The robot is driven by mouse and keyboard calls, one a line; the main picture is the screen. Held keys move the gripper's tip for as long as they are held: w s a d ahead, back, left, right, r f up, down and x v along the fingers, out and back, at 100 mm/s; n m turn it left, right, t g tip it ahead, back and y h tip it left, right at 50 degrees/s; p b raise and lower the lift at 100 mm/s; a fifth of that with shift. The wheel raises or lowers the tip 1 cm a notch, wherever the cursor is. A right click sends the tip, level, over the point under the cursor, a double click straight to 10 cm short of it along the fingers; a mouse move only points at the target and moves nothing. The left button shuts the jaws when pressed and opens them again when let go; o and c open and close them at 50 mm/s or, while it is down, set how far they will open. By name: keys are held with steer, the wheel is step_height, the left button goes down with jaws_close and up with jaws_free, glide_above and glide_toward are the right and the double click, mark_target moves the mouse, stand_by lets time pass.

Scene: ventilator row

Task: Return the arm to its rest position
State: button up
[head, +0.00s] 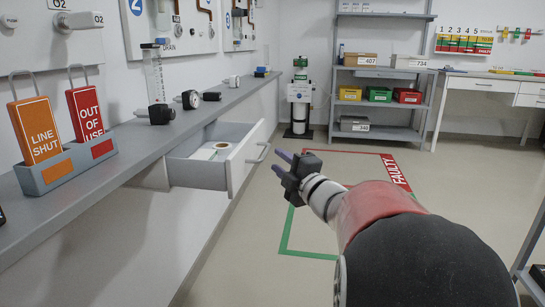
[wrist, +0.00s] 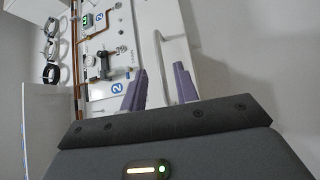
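My arm reaches forward from the lower right in the head view. My gripper (head: 279,163) is just right of the open drawer's handle (head: 262,153) in that picture. In the wrist view, the two purple fingers of my gripper (wrist: 161,80) stand apart, with nothing visibly held between them. The drawer (head: 238,160) is pulled out below the wall shelf. I cannot tell the exact gap between the fingertips and the handle.
The grey wall shelf (head: 128,130) runs along the left, bearing the LINE SHUT tag (head: 37,130) and OUT OF USE tag (head: 86,112). A gas cylinder (head: 299,95) and shelving (head: 378,75) stand at the back. Open floor (head: 350,165) lies right of the drawer.

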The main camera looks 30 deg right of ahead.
steer(key=shift+s, duration=0.5)
steer(key=s+a+f+m+g+h+p, duration=0.1)
steer(key=s+a+f+m+g+p, duration=0.1)
steer(key=s+a+m+g+p, duration=0.3)
steer(key=s+a+f+m+g+h+p, duration=0.1)
steer(key=s+a+m+g+p, duration=0.4)
steer(key=s, duration=1.4)
steer(key=a+f+m+g, duration=0.1)
steer(key=a+m+g, duration=0.2)
steer(key=a+m, duration=0.4)
steer(key=shift+s+a+f+m+g+p, duration=0.3)
steer(key=shift+s+f+m+p, duration=0.05)
steer(key=shift+m+p, duration=0.05)
